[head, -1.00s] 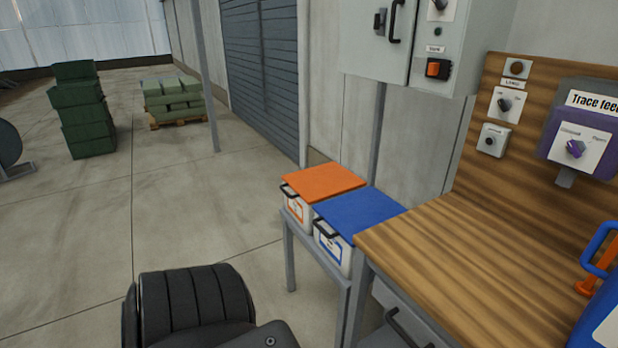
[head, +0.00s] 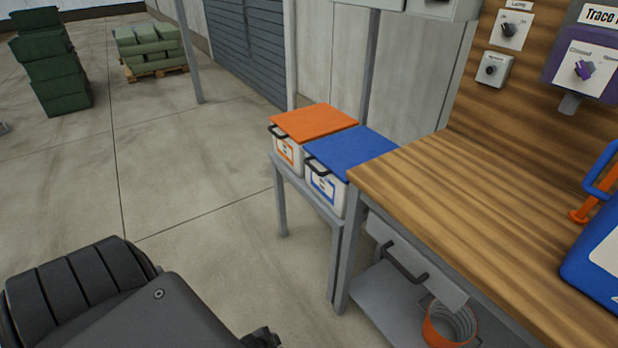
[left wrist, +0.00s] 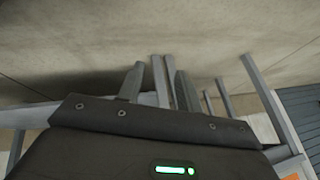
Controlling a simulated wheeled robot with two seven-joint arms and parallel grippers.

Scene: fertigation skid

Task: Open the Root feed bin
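Two white bins with flat lids stand side by side on a grey stand in the head view. One has an orange lid (head: 314,122), the other a blue lid (head: 350,152). Both lids lie shut, and each bin has a dark front handle. Their labels are too small to read, so I cannot tell which is Root feed. My left arm comes in at the lower left of the head view, apart from the bins. In the left wrist view my left gripper (left wrist: 160,70) has its fingers apart with nothing held. My right gripper is not in view.
A wooden bench (head: 470,215) adjoins the bins on the right, with a drawer handle (head: 405,262) and an orange-rimmed bucket (head: 449,325) below. A blue container (head: 597,255) stands on the bench. The floor left of the stand is clear.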

